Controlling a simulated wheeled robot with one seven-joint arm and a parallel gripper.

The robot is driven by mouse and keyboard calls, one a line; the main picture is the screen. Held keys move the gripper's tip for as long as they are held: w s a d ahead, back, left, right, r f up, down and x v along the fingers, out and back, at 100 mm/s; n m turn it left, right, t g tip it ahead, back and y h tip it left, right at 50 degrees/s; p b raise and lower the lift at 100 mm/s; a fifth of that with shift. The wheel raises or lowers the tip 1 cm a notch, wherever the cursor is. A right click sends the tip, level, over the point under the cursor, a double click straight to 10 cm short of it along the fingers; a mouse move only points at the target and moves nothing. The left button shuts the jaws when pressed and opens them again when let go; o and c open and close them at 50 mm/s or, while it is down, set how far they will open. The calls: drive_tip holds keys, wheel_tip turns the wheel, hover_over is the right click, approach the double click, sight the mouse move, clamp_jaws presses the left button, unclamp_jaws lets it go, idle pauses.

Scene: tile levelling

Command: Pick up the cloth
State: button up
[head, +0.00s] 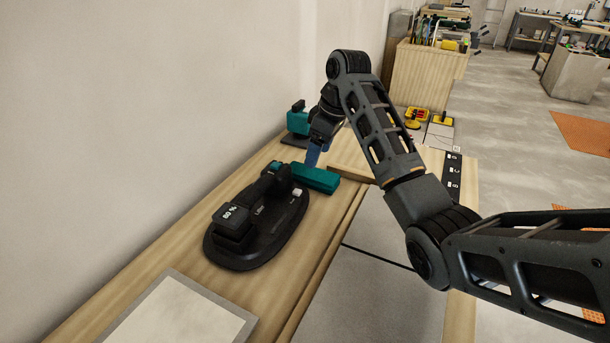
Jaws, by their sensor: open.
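My gripper (313,156) points down over the wooden bench (330,232), close beside a teal block (316,178). It is open, seen small and from behind. A blue piece shows at its tip; I cannot tell whether this is a finger or part of a cloth. I cannot make out any cloth for sure in the head view. My arm and the teal block may hide part of that area.
A black suction-cup tool (258,222) stands on the bench nearer me. A teal tool (297,121) stands behind, by the wall. A pale, grey-bordered panel (180,315) lies at the near left. Yellow-and-red tools (412,117) lie beyond my arm.

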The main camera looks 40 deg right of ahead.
sight(312, 172)
drive_tip(key=x, duration=0.6)
drive_tip(key=shift+s+a+f, duration=0.1)
drive_tip(key=shift+s, duration=0.05)
drive_tip(key=c, duration=0.6)
